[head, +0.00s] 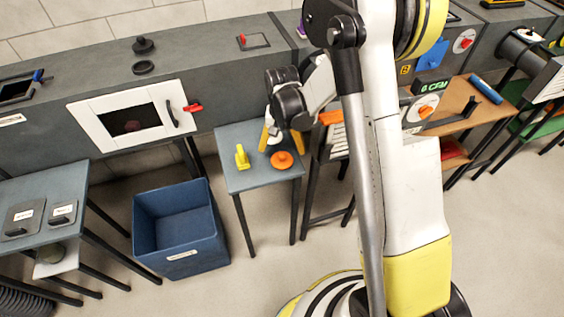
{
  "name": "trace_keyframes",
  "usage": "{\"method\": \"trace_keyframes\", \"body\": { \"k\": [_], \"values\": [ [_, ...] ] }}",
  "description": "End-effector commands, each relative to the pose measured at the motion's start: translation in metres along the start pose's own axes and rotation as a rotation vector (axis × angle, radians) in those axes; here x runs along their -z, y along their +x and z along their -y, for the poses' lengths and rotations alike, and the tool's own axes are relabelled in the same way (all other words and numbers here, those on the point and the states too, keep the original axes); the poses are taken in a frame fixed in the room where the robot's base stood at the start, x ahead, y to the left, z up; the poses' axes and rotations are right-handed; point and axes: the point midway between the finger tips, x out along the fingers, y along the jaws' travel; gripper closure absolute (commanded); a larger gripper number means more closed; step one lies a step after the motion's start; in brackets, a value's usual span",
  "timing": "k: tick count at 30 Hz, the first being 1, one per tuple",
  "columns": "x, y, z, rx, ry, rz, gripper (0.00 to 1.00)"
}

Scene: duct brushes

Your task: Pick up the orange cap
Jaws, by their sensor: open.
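The orange cap (282,160) is a round disc with a raised knob. It lies on the small grey table (240,180), near its front right part. My gripper (280,147) hangs down over the table from the upper right, its yellow fingers spread open with nothing seen held. In the picture its fingers are just above the cap, to either side. I cannot tell how high they are or whether they touch it.
A yellow object (242,157) stands on the same table, left of the cap. A blue bin (182,232) stands on the floor to the left. The grey duct (215,85) runs behind, with a white-framed window (128,117). A brown table (455,100) stands to the right.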

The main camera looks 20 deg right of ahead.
Motion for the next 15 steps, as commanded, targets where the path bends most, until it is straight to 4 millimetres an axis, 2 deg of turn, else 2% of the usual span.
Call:
{"method": "trace_keyframes", "body": {
  "k": [9,12,15],
  "values": [
    [-0.001,0.045,0.0,0.0,0.0,0.0,0.09],
    [-0.001,0.052,0.0,0.0,0.0,0.0,0.09],
    [-0.001,0.051,0.0,0.0,0.0,0.0,0.09]
  ]
}}
